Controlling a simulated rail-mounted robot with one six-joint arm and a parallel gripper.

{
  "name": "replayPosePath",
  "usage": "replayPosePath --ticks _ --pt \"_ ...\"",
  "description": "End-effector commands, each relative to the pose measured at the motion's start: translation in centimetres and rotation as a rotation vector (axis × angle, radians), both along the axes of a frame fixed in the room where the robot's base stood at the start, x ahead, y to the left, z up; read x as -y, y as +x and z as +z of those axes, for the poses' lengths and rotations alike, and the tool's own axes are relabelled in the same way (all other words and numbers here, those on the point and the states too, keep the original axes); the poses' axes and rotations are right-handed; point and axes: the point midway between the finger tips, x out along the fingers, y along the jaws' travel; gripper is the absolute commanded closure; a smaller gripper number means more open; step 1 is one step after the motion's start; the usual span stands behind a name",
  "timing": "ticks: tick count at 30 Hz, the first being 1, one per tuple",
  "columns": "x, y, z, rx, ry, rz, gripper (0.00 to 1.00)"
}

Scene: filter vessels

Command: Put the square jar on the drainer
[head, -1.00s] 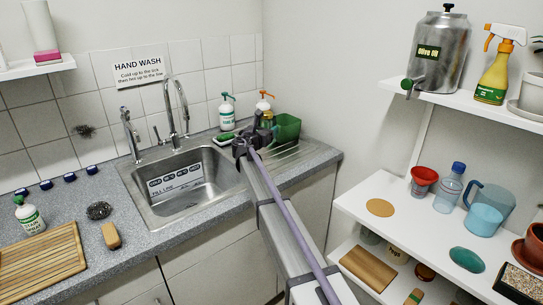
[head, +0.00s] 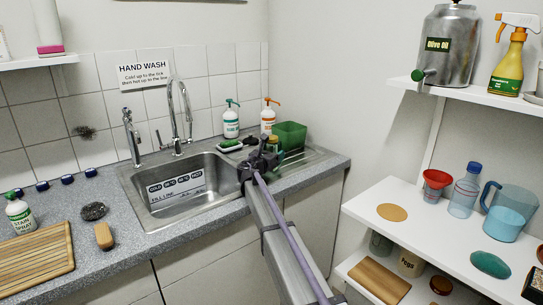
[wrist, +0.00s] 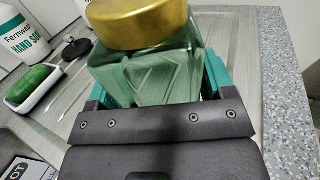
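The square jar (wrist: 150,72) is green-tinted glass with a gold lid (wrist: 137,22), and fills the upper middle of the wrist view. My gripper (wrist: 155,100) has a teal finger close against each side of it and looks shut on it. In the head view my gripper (head: 262,160) is at the right end of the sink, over the near left part of the drainer, and mostly hides the jar. The drainer (head: 313,158) is the ridged metal area right of the basin. The jar's base is hidden, so I cannot tell whether it touches the drainer.
A green tub (head: 290,135) stands at the back of the drainer. A soap bottle (head: 231,120), an orange-pump bottle (head: 268,117) and a green sponge in a dish (head: 229,146) are behind the gripper. The basin (head: 182,190) lies left. The drainer's right part is clear.

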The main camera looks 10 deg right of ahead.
Motion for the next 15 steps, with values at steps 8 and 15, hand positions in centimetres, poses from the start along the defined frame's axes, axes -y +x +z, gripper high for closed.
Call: replayPosePath --ticks 8,15 --pt "0.01 -0.01 0.03 0.0 0.0 0.0 0.09" --pt "-0.54 -0.74 0.37 0.0 0.0 0.001 0.09"
